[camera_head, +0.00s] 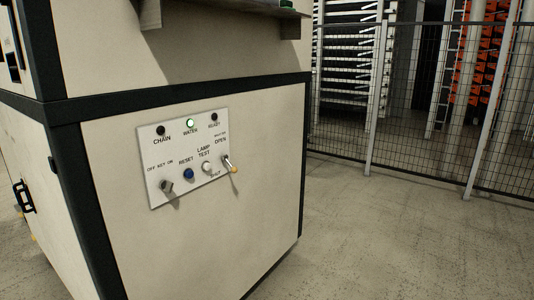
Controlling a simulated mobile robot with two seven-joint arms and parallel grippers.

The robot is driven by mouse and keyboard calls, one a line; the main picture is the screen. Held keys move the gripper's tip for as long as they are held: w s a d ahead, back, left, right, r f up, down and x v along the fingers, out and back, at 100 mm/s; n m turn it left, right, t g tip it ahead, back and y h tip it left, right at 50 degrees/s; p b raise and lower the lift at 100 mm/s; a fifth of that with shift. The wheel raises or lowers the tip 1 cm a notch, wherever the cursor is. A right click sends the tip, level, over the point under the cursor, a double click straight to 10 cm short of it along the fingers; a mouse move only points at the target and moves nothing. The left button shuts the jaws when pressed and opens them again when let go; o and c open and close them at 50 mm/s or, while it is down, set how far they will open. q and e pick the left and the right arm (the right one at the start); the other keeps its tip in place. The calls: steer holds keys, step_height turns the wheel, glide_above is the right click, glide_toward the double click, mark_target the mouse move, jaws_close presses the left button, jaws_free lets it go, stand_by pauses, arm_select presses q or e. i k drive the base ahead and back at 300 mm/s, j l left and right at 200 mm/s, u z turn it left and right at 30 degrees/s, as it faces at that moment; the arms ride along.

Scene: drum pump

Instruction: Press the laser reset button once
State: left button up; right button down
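A white control panel (184,143) is mounted on the side of a cream machine cabinet. A blue round button (188,174) sits in its lower row under the label RESET. To its left is a grey key switch (166,186) marked OFF KEY ON. To its right are a white LAMP TEST button (207,167) and a lever (231,164) with a yellowish tip between OPEN and SHUT. Above, the WATER lamp (190,124) looks lit, while the CHAIN lamp (160,131) and READY lamp (214,117) look dark. Neither of my grippers is in view.
The cream cabinet (110,150) with dark edge trim fills the left. A ledge (225,8) juts out above the panel. A wire mesh fence (345,100) stands behind at right, with racks beyond it. The concrete floor (400,240) at right is clear.

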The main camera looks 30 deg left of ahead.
mark_target(189, 175)
steer(key=u, duration=1.4)
